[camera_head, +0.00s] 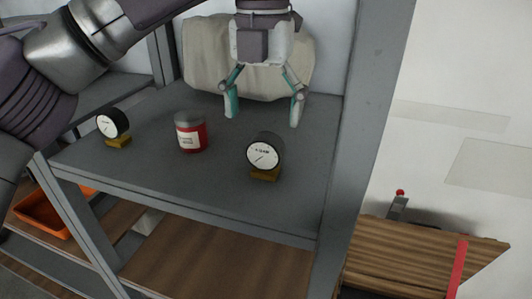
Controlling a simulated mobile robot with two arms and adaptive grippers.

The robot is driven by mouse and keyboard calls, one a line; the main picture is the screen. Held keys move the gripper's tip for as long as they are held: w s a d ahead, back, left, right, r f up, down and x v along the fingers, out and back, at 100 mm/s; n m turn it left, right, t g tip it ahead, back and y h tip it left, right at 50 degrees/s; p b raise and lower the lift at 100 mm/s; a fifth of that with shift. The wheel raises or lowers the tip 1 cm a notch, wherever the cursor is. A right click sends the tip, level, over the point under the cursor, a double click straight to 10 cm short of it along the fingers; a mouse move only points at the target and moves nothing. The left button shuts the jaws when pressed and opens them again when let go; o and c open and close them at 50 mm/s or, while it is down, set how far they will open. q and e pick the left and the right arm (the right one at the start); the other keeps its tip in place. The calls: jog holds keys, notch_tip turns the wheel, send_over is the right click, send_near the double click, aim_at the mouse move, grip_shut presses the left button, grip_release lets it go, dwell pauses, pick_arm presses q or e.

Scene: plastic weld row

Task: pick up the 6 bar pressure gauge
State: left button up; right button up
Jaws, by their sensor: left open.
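Two round pressure gauges with white faces, black rims and brass-coloured bases stand on a grey shelf (225,180). One gauge (264,153) is near the shelf's front edge, right of centre. The other gauge (112,125) is at the left. The small print on their faces is too small to read surely, so I cannot tell which is the 6 bar one. My left gripper (264,113) points down with its fingers spread and empty, above and behind the right gauge, apart from it. My right gripper is not in view.
A red and grey can with a white label (191,137) stands between the gauges. A beige sack-like object (205,55) lies at the back. A grey post (362,120) bounds the shelf at right. An orange tray (42,215) is lower left; a wooden surface (420,255) is lower right.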

aim_at(265, 152)
pick_arm(q)
jog(key=shift+w+f, duration=0.2)
jog(key=shift+f, duration=0.45)
jog(key=shift+w+f, duration=0.15)
jog(key=shift+f, duration=0.45)
jog(key=shift+d+f+p, duration=0.1)
jog(key=shift+f+p, duration=0.35)
jog(key=shift+p, duration=0.1)
jog(key=f, duration=0.1)
jog(key=f+p, duration=0.2)
jog(key=shift+s+d+f, duration=0.1)
jog(key=shift+s+f, duration=0.15)
jog(key=shift+f, duration=0.6)
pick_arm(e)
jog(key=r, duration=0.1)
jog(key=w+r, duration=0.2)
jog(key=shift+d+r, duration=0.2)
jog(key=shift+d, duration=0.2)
pick_arm(q)
jog(key=shift+c, duration=1.3)
jog(key=c, duration=1.1)
jog(key=shift+c, duration=0.2)
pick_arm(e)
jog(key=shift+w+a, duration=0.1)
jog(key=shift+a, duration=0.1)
pick_arm(q)
jog(key=shift+r, duration=0.15)
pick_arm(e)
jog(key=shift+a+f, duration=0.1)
